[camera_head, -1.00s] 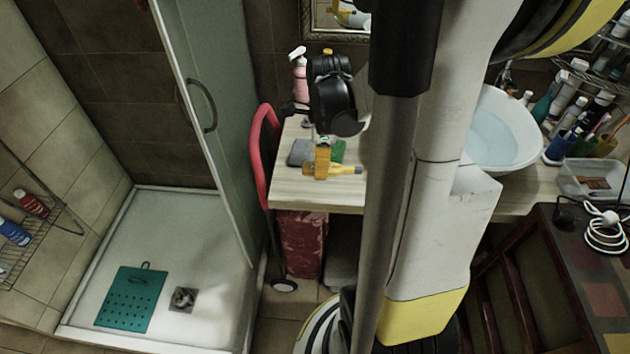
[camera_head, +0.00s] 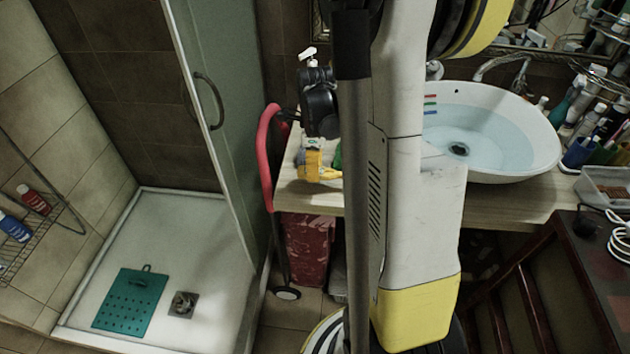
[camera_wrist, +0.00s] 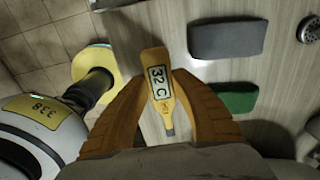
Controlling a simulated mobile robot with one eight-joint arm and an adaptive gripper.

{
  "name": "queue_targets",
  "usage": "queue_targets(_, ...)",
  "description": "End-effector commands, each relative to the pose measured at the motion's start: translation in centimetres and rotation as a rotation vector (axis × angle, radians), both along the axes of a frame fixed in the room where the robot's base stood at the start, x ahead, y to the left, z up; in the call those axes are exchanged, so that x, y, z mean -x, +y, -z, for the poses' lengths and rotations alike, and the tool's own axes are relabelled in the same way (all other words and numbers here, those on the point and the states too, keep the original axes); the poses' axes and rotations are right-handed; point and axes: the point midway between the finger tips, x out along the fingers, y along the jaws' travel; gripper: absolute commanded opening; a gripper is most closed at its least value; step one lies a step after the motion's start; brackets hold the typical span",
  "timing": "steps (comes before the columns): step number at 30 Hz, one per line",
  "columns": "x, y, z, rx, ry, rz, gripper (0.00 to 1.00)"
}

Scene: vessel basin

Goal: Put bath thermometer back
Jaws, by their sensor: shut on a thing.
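My gripper (camera_wrist: 160,88) has orange fingers and is shut on the yellow bath thermometer (camera_wrist: 155,60). The thermometer's display reads 32 C, and its narrow tip points toward the gripper's palm in the wrist view. In the head view my gripper (camera_head: 311,163) is over the left part of the wooden counter (camera_head: 320,202); the thermometer (camera_head: 330,174) shows only in part beside my arm. I cannot tell whether it touches the counter. The white basin (camera_head: 540,143), holding water, stands right of my arm. Small coloured stripes show on its inner left wall.
A grey sponge (camera_wrist: 228,40) and a green sponge (camera_wrist: 237,97) lie on the counter to the right of my gripper in the wrist view. A white-topped bottle (camera_head: 308,55) stands behind my gripper. Cups and bottles crowd the counter right of the basin. A red-handled thing (camera_head: 266,150) stands at left.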

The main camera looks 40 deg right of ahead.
Motion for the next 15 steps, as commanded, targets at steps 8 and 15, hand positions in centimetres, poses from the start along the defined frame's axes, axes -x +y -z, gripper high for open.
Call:
queue_targets(8,0.0,0.0,3.8,0.0,0.0,0.0,0.0)
queue_targets(15,0.1,0.0,3.7,0.0,0.0,0.0,0.0)
